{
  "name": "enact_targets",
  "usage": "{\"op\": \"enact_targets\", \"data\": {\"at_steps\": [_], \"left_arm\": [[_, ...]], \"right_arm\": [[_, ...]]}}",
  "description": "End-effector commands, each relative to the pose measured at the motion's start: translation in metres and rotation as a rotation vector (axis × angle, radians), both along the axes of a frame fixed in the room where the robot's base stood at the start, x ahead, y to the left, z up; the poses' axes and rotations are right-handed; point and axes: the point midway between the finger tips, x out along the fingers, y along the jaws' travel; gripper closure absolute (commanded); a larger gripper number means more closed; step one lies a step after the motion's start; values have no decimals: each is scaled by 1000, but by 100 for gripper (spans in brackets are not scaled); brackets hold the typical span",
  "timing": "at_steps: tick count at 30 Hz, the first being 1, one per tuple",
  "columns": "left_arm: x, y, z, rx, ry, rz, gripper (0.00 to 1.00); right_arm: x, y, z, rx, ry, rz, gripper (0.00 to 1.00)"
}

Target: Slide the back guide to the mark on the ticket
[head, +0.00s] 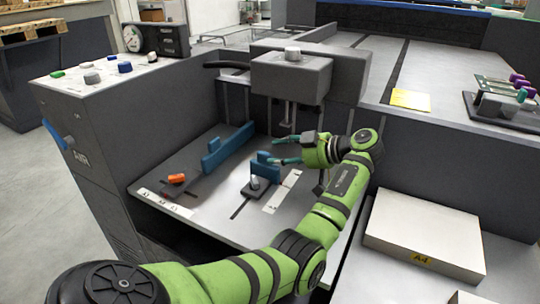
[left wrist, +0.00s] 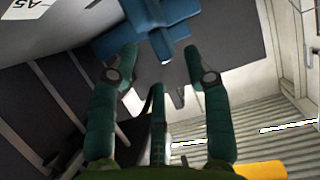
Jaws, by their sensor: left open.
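A small blue guide (head: 267,165) stands on the grey machine table, with a round knob (head: 255,183) on a dark base in front of it. A longer blue guide (head: 228,147) stands to its left; I cannot tell by name which is the back guide. My left gripper (head: 277,149) is open beside the small guide's upper right. In the left wrist view, a blue part (left wrist: 160,15) lies just beyond the open fingertips (left wrist: 158,55); contact is unclear. The yellow ticket (head: 410,99) lies on the upper surface, its mark unreadable. My right gripper is not seen.
A white scale strip (head: 283,190) lies right of the knob. An orange clamp (head: 177,178) sits at left, behind a size label strip (head: 165,203). The grey drill head (head: 291,77) hangs above the gripper. A paper stack marked A4 (head: 425,227) stands at right.

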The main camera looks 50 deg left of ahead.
Motion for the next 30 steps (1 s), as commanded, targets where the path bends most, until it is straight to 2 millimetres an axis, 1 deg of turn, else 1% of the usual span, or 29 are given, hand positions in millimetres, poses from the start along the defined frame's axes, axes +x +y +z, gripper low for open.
{"op": "enact_targets", "data": {"at_steps": [1,6,9,12,17,30], "left_arm": [[4,-11,5,-2,-1,-3,51],[13,-41,18,0,-1,-2,51],[18,-53,24,-1,0,-1,51],[20,-61,27,0,1,0,51],[21,-65,29,1,1,1,51],[21,-65,29,1,1,1,51]], "right_arm": [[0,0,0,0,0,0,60],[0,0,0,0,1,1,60],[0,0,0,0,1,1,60],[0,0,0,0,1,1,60],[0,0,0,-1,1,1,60],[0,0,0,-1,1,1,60]]}}
